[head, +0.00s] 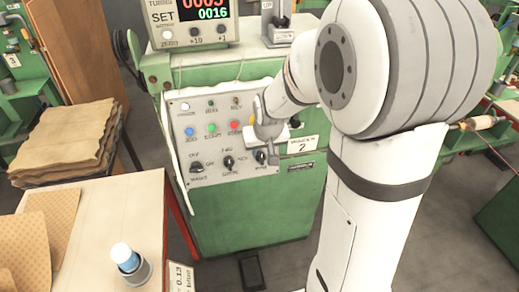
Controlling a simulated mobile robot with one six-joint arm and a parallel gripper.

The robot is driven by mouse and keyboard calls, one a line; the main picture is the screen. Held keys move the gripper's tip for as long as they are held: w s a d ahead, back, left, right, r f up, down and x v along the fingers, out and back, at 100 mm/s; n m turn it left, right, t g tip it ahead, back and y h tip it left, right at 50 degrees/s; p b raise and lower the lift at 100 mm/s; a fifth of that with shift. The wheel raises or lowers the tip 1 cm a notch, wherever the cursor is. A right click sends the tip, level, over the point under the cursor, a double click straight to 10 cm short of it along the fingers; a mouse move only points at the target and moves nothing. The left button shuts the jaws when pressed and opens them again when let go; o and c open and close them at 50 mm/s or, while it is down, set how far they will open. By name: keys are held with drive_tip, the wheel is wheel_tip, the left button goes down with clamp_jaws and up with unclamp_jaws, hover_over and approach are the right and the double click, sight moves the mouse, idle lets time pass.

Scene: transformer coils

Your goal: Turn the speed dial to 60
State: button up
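A grey control panel (214,142) on the front of a green machine carries a row of black knobs along its lower part. The left knob (197,167), middle knob (229,162) and right knob (261,157) have scale marks too small to read, so I cannot tell the speed dial's label or setting. My gripper (270,153) is at the panel's right side, pointing down, right beside the right knob. It partly covers that knob and the panel there. Whether it touches the knob, and whether its fingers are open or shut, I cannot tell.
Blue, green and red buttons (234,126) sit above the knobs. A counter display (205,12) is on top of the machine. A plate marked 2 (303,145) is right of the panel.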

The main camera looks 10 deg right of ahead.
drive_tip(key=shift+x, duration=1.05)
drive_tip(key=shift+s, duration=0.1)
drive_tip(key=shift+s, duration=0.1)
clamp_jaws()
drive_tip(key=shift+s, duration=0.1)
